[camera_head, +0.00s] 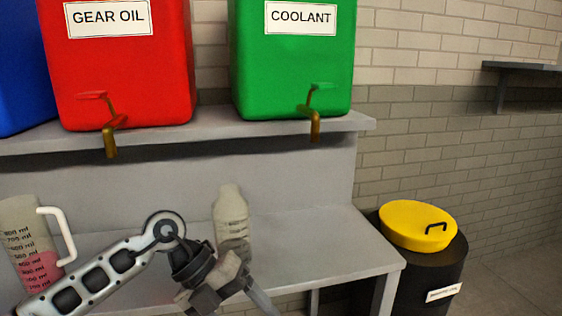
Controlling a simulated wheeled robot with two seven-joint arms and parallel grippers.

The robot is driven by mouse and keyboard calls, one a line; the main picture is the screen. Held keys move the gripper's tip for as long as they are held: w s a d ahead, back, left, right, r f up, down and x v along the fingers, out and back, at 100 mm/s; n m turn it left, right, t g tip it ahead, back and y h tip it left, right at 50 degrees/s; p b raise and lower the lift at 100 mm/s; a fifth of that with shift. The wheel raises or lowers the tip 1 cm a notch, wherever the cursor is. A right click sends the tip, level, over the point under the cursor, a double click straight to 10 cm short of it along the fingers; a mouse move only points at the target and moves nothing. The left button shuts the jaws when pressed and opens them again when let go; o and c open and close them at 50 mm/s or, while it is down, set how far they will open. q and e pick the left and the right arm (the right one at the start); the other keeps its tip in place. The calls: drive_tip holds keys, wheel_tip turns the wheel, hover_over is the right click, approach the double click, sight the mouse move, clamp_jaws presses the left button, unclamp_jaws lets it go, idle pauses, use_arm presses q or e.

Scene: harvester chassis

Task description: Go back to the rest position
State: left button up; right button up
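My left arm comes in from the lower left, and its gripper (236,288) is at the bottom centre, in front of the lower shelf. The fingers are partly cut off by the frame edge, so I cannot tell whether they are open or shut. A translucent bottle (231,208) stands upright on the lower shelf just behind the gripper; its lower part is partly hidden. I cannot tell whether the gripper touches it. My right gripper is not in view.
A measuring jug (22,245) with pink liquid is at the left, beside my arm. Red gear oil (125,75) and green coolant (293,70) tanks with brass taps stand on the upper shelf (205,135). A black bin with a yellow lid (405,222) stands right. The lower shelf's right part (330,245) is clear.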

use_arm(q)
drive_tip(key=s+d+r+n+h+p, duration=0.1)
drive_tip(key=s+d+r+n+h, duration=0.15)
drive_tip(key=d+h, duration=0.3)
drive_tip(key=s+d+r+n+h, duration=0.1)
drive_tip(key=s+d+r+h, duration=0.25)
drive_tip(key=h, duration=0.25)
drive_tip(key=w+a+n+t+y+p, duration=0.1)
drive_tip(key=w+a+n+t+y, duration=0.15)
drive_tip(key=n+t, duration=0.65)
drive_tip(key=w+a+n+t+y+p, duration=0.1)
drive_tip(key=a+n+t, duration=0.3)
drive_tip(key=n+t, duration=0.5)
drive_tip(key=s+a+f+n+y, duration=0.2)
drive_tip(key=a+f+n+y, duration=0.4)
drive_tip(key=f+n+y, duration=0.3)
drive_tip(key=s+a+f+n+g+y, duration=0.3)
drive_tip(key=s+a+f+n+g, duration=0.1)
drive_tip(key=s+f, duration=0.5)
drive_tip(key=shift+s+a+f+g+p, duration=0.3)
drive_tip(key=shift+f+g+p, duration=0.1)
drive_tip(key=shift+f+g, duration=0.3)
